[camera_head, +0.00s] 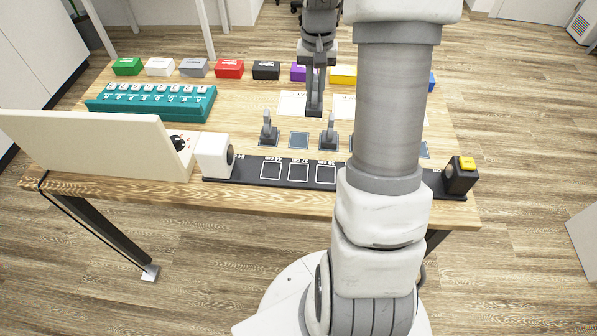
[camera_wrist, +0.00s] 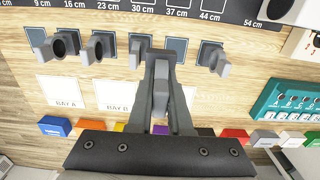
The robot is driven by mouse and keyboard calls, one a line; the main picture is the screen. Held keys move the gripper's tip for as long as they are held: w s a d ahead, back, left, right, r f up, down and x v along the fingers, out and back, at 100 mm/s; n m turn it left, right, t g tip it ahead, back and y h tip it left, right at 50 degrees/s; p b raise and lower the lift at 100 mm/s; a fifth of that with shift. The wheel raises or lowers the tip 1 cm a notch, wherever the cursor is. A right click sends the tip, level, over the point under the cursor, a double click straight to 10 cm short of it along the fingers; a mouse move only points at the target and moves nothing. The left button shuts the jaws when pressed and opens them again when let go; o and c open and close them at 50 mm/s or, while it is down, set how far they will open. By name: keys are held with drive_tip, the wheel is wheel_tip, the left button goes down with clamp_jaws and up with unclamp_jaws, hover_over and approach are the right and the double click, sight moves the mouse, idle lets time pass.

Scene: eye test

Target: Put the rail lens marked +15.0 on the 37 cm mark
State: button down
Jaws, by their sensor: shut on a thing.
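My gripper (camera_head: 315,108) hangs over the table behind the row of lens pads. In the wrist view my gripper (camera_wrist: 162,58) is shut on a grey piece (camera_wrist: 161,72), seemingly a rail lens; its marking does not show. The dark rail (camera_head: 312,182) runs along the near edge. Its 37 cm square (camera_head: 298,173) is bare, and the 37 cm label (camera_wrist: 177,12) reads in the wrist view. Other grey lenses stand on pads: one at the left (camera_head: 268,132), one right of the bare pad (camera_head: 330,132), and more in the wrist view (camera_wrist: 60,45). Their markings are unreadable.
A bare pad (camera_head: 299,140) lies between two lenses. A white box (camera_head: 214,156) and a black box with yellow top (camera_head: 461,175) stand at the rail ends. A beige panel (camera_head: 90,140), teal rack (camera_head: 150,103) and coloured boxes (camera_head: 229,69) surround the work area. My arm hides part of the rail.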

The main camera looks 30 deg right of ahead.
drive_tip(key=shift+s+a+f+b, duration=0.55)
drive_tip(key=shift+s+a+f, duration=0.8)
drive_tip(key=shift+f, duration=0.45)
drive_tip(key=shift+s+a+f+b, duration=0.55)
drive_tip(key=shift+s+a+f, duration=0.6)
drive_tip(key=shift+a+f, duration=0.5)
drive_tip(key=shift+s+a+f+b, duration=0.55)
drive_tip(key=shift+s+a+f, duration=0.75)
drive_tip(key=shift+f, duration=0.65)
drive_tip(key=shift+f, duration=0.2)
drive_tip(key=c, duration=0.8)
unclamp_jaws()
drive_tip(key=shift+c, duration=0.2)
drive_tip(key=shift+r, duration=0.1)
